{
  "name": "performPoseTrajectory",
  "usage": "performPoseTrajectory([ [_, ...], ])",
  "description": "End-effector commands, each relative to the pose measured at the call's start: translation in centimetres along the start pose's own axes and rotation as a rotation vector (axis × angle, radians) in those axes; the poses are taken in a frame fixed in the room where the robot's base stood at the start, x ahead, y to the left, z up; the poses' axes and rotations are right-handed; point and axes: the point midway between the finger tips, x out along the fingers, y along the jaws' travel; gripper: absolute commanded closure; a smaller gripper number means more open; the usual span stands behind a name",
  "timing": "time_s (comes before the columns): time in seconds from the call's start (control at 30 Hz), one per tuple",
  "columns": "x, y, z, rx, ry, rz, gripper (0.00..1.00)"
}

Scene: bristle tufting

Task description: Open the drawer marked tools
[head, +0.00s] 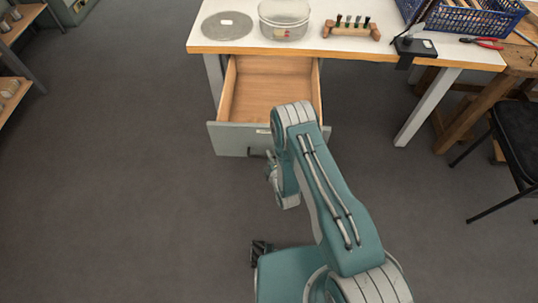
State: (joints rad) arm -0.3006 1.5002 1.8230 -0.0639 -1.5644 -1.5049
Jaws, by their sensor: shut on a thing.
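A wooden drawer (270,88) under the white workbench (350,51) stands far out, and its bare inside shows. Its grey-green front (231,138) faces me. A small pale label (263,131) sits on the front, too small to read. A dark handle (257,153) shows below the label, partly hidden by my arm. My gripper (269,162) is at the handle, low in front of the drawer, and is shut on it. My arm hides the right part of the drawer front.
On the bench are a grey disc (227,25), a clear tub (284,22), a wooden rack (350,29), a blue crate (470,20) and red pliers (487,44). A black chair (518,135) stands at the right. The grey floor (110,180) at the left is clear.

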Motion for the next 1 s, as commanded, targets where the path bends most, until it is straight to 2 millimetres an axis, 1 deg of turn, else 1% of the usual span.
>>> performPoseTrajectory([
  [0.03,-0.3,-0.6,-0.1,0.000,0.003,-0.017,1.00],
  [0.37,-0.3,-0.6,-0.1,0.000,0.003,-0.017,1.00],
  [0.4,-0.3,-0.6,-0.1,0.000,0.003,-0.017,0.65],
  [0.43,-0.3,-0.6,-0.1,0.000,0.003,-0.017,0.52],
  [0.47,-0.3,-0.5,-0.1,0.000,0.003,-0.016,0.47],
  [0.83,-0.3,-0.2,0.0,0.001,0.001,-0.005,0.47],
  [0.93,-1.2,-0.2,0.0,0.001,0.000,-0.007,0.47],
  [1.0,-2.3,-0.2,0.0,0.000,0.000,-0.008,0.47],
])
